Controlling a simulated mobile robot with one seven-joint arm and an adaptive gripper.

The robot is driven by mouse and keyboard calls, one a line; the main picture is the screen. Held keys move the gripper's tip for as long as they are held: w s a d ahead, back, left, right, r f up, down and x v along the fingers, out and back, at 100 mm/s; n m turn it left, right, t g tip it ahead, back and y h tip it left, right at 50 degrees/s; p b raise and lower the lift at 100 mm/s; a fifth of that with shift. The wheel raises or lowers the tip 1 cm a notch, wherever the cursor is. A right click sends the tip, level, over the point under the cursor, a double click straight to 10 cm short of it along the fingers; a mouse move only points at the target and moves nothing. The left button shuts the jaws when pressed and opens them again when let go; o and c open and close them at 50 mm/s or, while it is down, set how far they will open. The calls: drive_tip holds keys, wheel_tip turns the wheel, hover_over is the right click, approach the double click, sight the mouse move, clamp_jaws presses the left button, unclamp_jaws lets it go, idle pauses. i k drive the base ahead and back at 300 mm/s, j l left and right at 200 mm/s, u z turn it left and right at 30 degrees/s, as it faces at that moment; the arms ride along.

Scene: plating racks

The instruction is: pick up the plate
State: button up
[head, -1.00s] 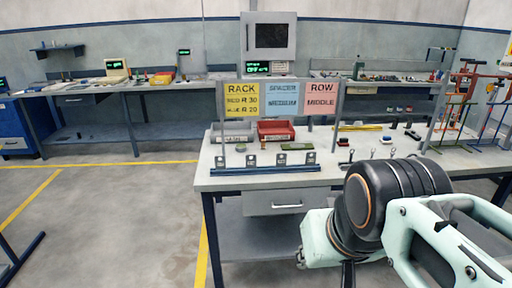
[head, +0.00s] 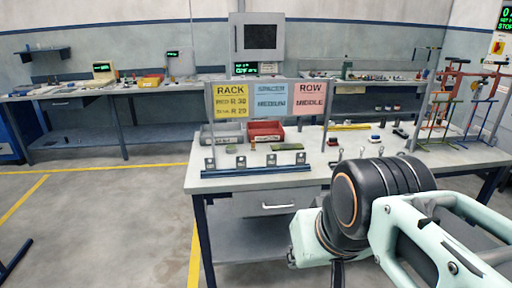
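Several small grey square plates (head: 270,159), each with a dark spot, stand upright in a row along a dark blue bar (head: 256,172) at the front left of the workbench (head: 350,161). I cannot tell which one is the task's plate. My arm reaches in from the lower right, in front of the bench's near side. The fingers of my gripper do not show, and I see nothing held.
Signs reading RACK (head: 230,100), SPACER and ROW (head: 310,98) hang above the bench. A red bin (head: 265,132) and a grey bin (head: 222,135) stand behind the plates. Coloured racks (head: 440,105) stand at right.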

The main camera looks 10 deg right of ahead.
sight(271, 162)
drive_tip(key=z, duration=5.25)
drive_tip(key=k+j, duration=0.1)
drive_tip(key=k, duration=0.5)
drive_tip(key=k+j, duration=0.1)
drive_tip(key=k, duration=0.5)
